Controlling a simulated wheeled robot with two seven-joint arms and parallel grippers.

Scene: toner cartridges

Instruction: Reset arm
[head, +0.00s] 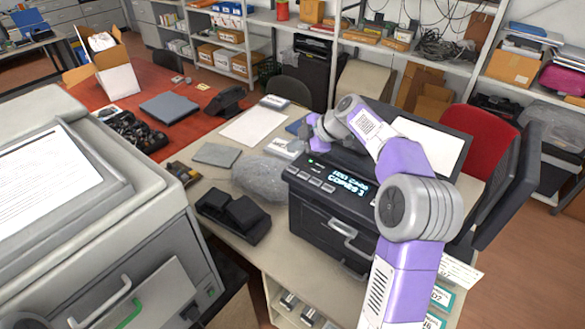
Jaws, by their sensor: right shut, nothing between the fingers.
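My right arm comes in from the lower right and reaches over the black printer (335,215). My right gripper (308,138) is at the far end of the arm, above the printer's back left. It is small and partly hidden by its own wrist; it is shut and empty. The printer has a lit display with text and a row of buttons, and its front drawer looks closed. A black two-lobed object (235,214), possibly a toner cartridge, lies on the table left of the printer, apart from the gripper. My left gripper is not in view.
A large grey machine (60,190) with a printed sheet on top fills the left. A grey crumpled bag (262,177), a flat grey item (216,154) and a white sheet (255,123) lie on the table (200,178).

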